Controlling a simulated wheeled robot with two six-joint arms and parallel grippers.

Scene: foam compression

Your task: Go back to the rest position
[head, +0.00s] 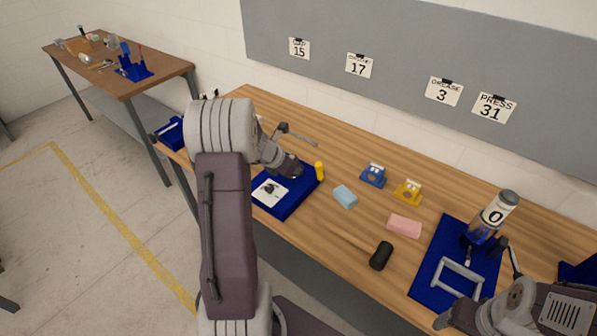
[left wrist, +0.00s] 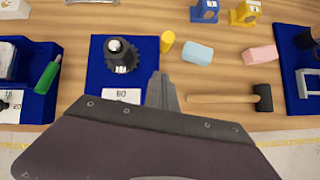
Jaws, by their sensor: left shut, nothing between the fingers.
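My left gripper (head: 296,169) is shut and empty, above the table near the back of a blue mat (head: 291,202). In the left wrist view its narrow shut fingers (left wrist: 162,92) show over the right part of that mat (left wrist: 146,52). My right arm comes in at the lower right of the head view; whether its jaws are open or shut does not show. A light blue foam block (head: 345,196) and a pink foam block (head: 404,226) lie on the wooden table, apart from the left gripper.
A yellow cylinder (head: 320,171) stands beside the left gripper. A black-headed mallet (head: 381,256) lies near the front edge. A bottle-like device marked 0 (head: 494,216) and a grey frame (head: 458,276) are at the right mat.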

